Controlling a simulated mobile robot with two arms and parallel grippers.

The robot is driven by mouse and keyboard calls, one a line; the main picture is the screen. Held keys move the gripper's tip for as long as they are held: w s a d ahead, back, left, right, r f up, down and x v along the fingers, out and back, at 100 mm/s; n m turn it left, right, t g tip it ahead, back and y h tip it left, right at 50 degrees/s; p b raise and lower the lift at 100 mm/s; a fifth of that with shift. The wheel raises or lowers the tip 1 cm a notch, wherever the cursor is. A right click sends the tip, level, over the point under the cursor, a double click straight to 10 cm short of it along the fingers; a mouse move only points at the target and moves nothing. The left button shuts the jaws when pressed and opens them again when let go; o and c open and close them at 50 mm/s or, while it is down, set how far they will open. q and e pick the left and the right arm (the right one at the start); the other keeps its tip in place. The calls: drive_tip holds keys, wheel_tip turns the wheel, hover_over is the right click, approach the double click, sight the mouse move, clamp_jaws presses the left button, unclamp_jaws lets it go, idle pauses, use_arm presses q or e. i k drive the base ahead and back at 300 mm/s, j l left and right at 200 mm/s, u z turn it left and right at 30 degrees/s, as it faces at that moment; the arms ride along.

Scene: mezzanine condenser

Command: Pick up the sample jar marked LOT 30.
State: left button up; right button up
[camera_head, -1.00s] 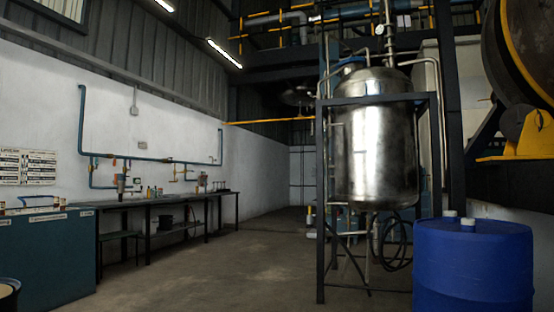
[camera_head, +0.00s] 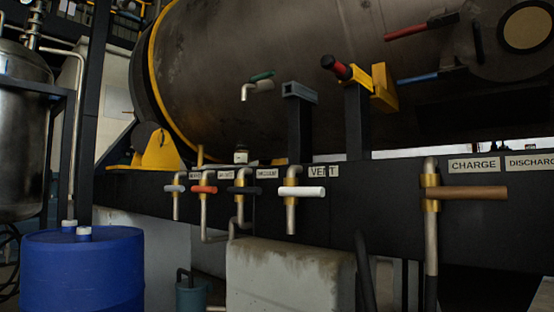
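A blue drum (camera_head: 82,270) stands at lower left, before a steel vessel (camera_head: 22,140). A large horizontal tank (camera_head: 260,80) sits above a dark beam carrying several valves, with a white-handled one (camera_head: 302,191) by the VENT label (camera_head: 323,171). A concrete block (camera_head: 290,275) stands below.

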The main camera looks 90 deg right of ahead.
sight(241, 152)
drive_tip(key=z, duration=2.3)
